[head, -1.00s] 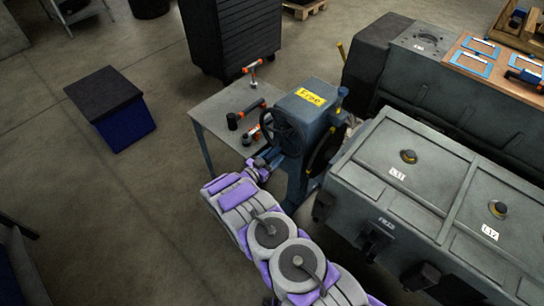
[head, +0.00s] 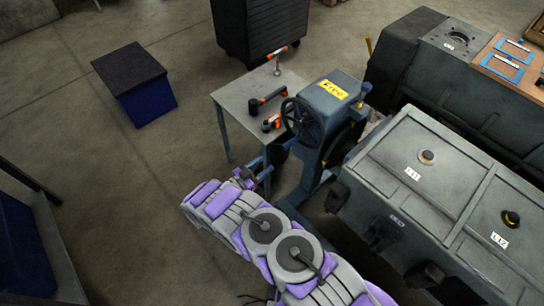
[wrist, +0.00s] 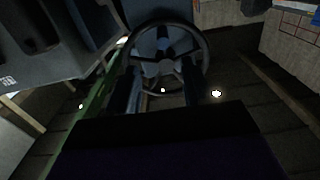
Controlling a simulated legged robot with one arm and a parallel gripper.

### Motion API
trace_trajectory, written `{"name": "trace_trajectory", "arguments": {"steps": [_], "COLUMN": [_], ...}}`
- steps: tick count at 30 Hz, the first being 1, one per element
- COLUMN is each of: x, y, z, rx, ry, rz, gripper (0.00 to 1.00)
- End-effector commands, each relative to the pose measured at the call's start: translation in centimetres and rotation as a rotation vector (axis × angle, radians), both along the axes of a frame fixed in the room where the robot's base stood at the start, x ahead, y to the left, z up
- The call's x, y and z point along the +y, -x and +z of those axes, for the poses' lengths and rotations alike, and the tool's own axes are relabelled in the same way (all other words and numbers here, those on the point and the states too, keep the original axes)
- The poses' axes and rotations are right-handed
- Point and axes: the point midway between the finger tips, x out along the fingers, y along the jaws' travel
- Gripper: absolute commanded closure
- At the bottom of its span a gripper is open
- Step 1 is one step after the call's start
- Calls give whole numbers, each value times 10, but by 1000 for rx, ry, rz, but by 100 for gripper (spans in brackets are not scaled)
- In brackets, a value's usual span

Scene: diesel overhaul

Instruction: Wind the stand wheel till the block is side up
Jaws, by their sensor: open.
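The dark spoked stand wheel (head: 301,119) is on the near left face of the blue stand head (head: 331,98), which bears a yellow "Free" label. In the wrist view the wheel (wrist: 165,48) is straight ahead, beyond my fingers. My gripper (head: 247,177) is below and left of the wheel in the head view, apart from it. In the wrist view my gripper (wrist: 163,92) is open, with nothing between its fingers. The large grey block (head: 452,185) is right of the stand, with capped covers and white labels facing up.
A small grey table (head: 240,97) with several orange and black tools stands behind the wheel. A black drawer cabinet (head: 254,30) is at the back. A blue box (head: 148,103) with a dark top sits on open floor at the left.

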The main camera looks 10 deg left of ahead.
Motion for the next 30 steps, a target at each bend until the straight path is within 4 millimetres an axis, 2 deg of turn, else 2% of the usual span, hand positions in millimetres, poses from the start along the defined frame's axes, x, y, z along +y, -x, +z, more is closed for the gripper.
{"name": "trace_trajectory", "arguments": {"steps": [6,15,19,23,26,30], "x": [12,13,14,22,32,46], "y": [16,18,14,-10,-43,-91], "z": [0,-1,2,18,41,83], "rx": [0,0,2,8,23,64], "ry": [2,1,-8,-57,-124,-229], "rz": [1,-1,5,43,103,214], "gripper": [49,49,61,73,83,96]}}
